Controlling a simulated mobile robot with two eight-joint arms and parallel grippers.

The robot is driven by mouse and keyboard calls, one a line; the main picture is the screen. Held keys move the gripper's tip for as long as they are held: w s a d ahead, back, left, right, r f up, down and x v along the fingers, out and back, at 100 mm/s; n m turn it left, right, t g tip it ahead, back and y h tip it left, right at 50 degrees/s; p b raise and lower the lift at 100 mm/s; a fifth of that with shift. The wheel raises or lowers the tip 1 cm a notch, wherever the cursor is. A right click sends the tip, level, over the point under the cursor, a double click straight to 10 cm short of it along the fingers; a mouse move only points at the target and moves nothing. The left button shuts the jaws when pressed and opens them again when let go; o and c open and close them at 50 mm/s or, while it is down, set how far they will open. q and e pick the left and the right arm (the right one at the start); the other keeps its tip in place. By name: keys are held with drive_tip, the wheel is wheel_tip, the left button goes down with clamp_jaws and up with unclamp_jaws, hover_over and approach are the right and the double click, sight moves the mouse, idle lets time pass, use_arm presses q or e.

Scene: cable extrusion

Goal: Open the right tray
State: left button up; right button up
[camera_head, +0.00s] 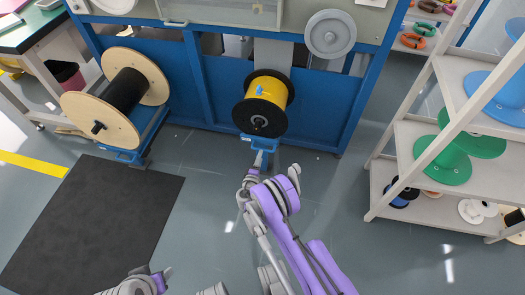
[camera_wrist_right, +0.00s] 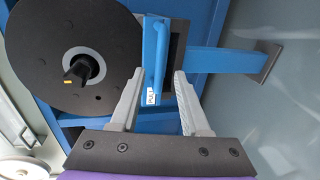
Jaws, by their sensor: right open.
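The right tray (camera_head: 258,143) is blue and sits low at the machine's front, under a black-flanged spool of yellow cable (camera_head: 266,98). Its blue handle (camera_wrist_right: 155,60), with a white "PULL" label, shows in the right wrist view. My right gripper (camera_head: 263,160) is at the tray's front. In the wrist view, my right gripper (camera_wrist_right: 158,76) is open, with one finger on each side of the handle's lower part. Neither finger is clearly closed on it. A part of my left arm shows at the bottom edge of the head view; its gripper's fingers cannot be made out.
A wooden spool with black cable (camera_head: 125,92) stands on another blue tray (camera_head: 150,130) at the left. A black mat (camera_head: 95,225) lies on the floor. A white shelf (camera_head: 400,150) with spools stands at the right. Grey floor is clear before the right tray.

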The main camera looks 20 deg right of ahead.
drive_tip(key=b+x, duration=0.1)
drive_tip(key=x, duration=0.5)
drive_tip(key=shift+w, duration=0.1)
drive_tip(key=shift+c, duration=0.3)
clamp_jaws()
idle(1.0)
